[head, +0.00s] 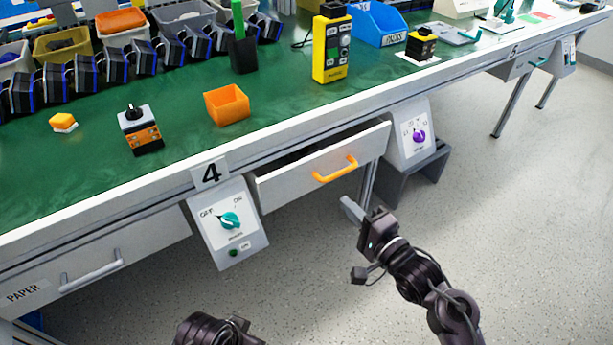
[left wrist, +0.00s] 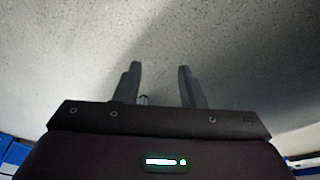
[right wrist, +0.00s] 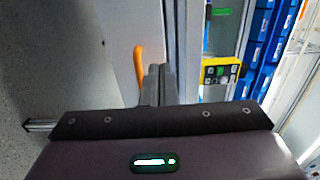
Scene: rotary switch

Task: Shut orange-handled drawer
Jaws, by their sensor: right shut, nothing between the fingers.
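The orange-handled drawer (head: 290,185) under the green bench stands partly open, with a dark gap behind its white front. Its orange handle (head: 335,170) also shows in the right wrist view (right wrist: 139,70), just left of the fingertips. My right gripper (head: 347,207) is shut and empty, a little below and right of the handle in the head view. In the right wrist view its fingers (right wrist: 158,70) point toward the pale drawer front; I cannot tell whether they touch it. My left gripper (left wrist: 160,68) is open and empty over the floor; its fingers are outside the head view.
A panel with a teal knob (head: 230,220) hangs left of the drawer, and one with a purple knob (head: 419,136) hangs right. A grey-handled drawer (head: 95,265) labelled PAPER is further left. An orange bin (head: 227,105) stands on the bench above. Floor in front is clear.

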